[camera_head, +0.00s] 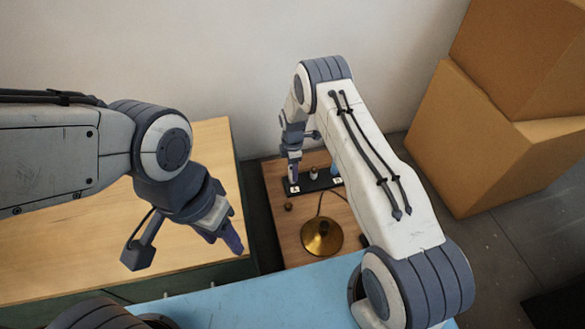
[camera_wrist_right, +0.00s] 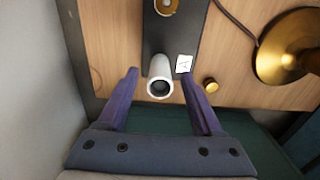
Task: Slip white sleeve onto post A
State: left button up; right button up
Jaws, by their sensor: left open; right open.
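The white sleeve (camera_wrist_right: 158,77) is a short hollow tube at one end of a black strip (camera_wrist_right: 178,32), beside the label A (camera_wrist_right: 184,63). Its dark open end faces the camera; I cannot tell whether post A is inside it. My right gripper (camera_wrist_right: 159,74) is open, with one purple finger on each side of the sleeve and gaps showing. In the head view my right gripper (camera_head: 293,176) points down at the strip's left end and hides the sleeve. My left gripper (camera_head: 232,240) hangs open and empty over the left side, away from the strip.
A brass lamp base (camera_head: 322,238) with a cord stands on the wooden board near the strip. A small brass knob (camera_wrist_right: 211,85) lies beside the sleeve. Another post (camera_head: 314,173) and a blue piece (camera_head: 335,171) are further along the strip. Cardboard boxes (camera_head: 480,140) stand right.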

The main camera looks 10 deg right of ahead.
notch_tip(320, 180, up, 10)
jog(key=p, duration=0.5)
jog(key=shift+r, duration=0.25)
jog(key=s+a+r+m+p, duration=0.2)
jog(key=s+a+r, duration=0.25)
jog(key=r, duration=0.45)
jog(key=s+a+r+m+p, duration=0.1)
jog(key=s+a+r, duration=0.35)
jog(key=r, duration=0.35)
jog(key=s+a+r+m+p, duration=0.2)
jog(key=s+a+r, duration=0.25)
jog(key=r, duration=0.45)
jog(key=s+d+r+m+p, duration=0.15)
jog(key=s+r, duration=0.25)
jog(key=s, duration=0.4)
jog(key=s+r+m+y+p, duration=0.1)
jog(key=s+r+m, duration=0.1)
jog(key=s+r, duration=0.35)
jog(key=s+d+r+m+p, duration=0.1)
jog(key=s+r+m+p, duration=0.1)
jog(key=s, duration=0.8)
notch_tip(320, 180, up, 37)
jog(key=p, duration=3.6)
jog(key=shift+w+a, duration=0.15)
jog(key=shift+w, duration=0.15)
